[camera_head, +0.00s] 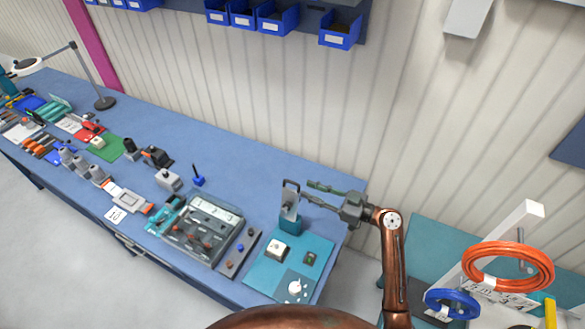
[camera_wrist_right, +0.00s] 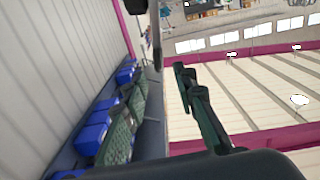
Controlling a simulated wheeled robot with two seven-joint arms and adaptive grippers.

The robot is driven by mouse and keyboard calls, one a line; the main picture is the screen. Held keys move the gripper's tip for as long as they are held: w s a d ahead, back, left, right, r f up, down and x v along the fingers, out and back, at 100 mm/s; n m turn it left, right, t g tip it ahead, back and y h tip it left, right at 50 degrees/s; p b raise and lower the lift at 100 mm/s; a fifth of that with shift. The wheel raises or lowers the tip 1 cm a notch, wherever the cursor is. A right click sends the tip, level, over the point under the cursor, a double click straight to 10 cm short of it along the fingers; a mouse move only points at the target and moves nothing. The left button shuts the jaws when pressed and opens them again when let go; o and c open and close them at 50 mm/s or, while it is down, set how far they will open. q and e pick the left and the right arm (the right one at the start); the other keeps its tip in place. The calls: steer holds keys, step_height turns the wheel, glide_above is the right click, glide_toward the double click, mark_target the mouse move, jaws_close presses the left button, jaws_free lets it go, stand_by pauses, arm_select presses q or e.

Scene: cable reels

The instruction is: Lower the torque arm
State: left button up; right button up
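A grey upright lever-like piece (camera_head: 291,197), which looks like the torque arm, stands raised on a small teal block (camera_head: 290,224) near the right end of the blue bench. My right gripper (camera_head: 310,192) comes in from the right, just beside this piece. Its two dark green fingers are spread apart with nothing between them. Whether a fingertip touches the grey piece cannot be told. In the right wrist view the open fingers of my gripper (camera_wrist_right: 155,98) show, with a dark upright shape at the top edge, too cropped to name. My left gripper is not in view.
A teal mat (camera_head: 262,268) with small blocks lies in front of the stand. A grey tray (camera_head: 205,228) with parts sits to its left. Orange cable (camera_head: 508,265) and blue cable (camera_head: 452,303) coils are at right. Blue bins (camera_head: 278,18) hang on the wall behind.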

mark_target(291, 182)
steer(key=p+x, duration=0.3)
steer(key=x, duration=0.4)
steer(key=shift+w+a+r, duration=0.15)
steer(key=shift+w+a, duration=0.1)
steer(key=shift+a, duration=0.2)
steer(key=shift+c, duration=0.3)
steer(key=c, duration=0.3)
jaws_close()
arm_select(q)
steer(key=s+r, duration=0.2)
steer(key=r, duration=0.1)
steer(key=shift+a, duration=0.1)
